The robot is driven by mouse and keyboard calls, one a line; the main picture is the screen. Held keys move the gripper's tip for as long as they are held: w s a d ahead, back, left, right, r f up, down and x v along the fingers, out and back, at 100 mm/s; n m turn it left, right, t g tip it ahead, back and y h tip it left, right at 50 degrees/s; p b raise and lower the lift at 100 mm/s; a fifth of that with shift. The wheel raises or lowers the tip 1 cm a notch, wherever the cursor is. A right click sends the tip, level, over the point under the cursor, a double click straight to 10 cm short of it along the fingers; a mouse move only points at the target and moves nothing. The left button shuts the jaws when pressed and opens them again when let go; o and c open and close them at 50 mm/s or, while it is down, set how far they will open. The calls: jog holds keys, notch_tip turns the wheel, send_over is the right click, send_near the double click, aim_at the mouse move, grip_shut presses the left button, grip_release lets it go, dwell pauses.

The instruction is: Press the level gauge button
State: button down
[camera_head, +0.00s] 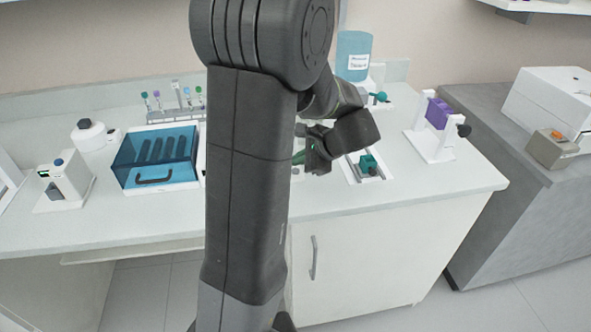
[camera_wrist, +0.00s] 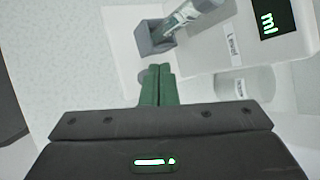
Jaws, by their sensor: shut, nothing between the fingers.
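My gripper (camera_head: 298,158) is low over the white bench, partly behind my arm in the head view. In the wrist view its two green fingers (camera_wrist: 158,85) are together with nothing between them. Just beyond the fingertips is a small grey open box (camera_wrist: 155,38) with a clear tube-like piece (camera_wrist: 190,17) slanting over it. A white device (camera_wrist: 285,45) with a dark display (camera_wrist: 268,20) showing bright green characters is at the upper right. I cannot single out the level gauge button.
A blue lidded rack box (camera_head: 155,160) and a small white device (camera_head: 65,183) stand at the left of the bench. A teal fixture (camera_head: 370,163) is right of my gripper, with a purple block on a white stand (camera_head: 437,115) farther right. The bench's front right is clear.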

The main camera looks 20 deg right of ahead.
dwell(0.4)
jog(key=shift+f, duration=0.45)
jog(key=shift+f+b, duration=0.45)
jog(key=shift+b, duration=0.1)
dwell(0.4)
jog(key=shift+r, duration=0.1)
jog(key=shift+r+p, duration=0.7)
jog(key=shift+r, duration=0.1)
notch_tip(320, 180, up, 5)
jog(key=p, duration=0.4)
jog(key=shift+f, duration=0.1)
dwell(0.9)
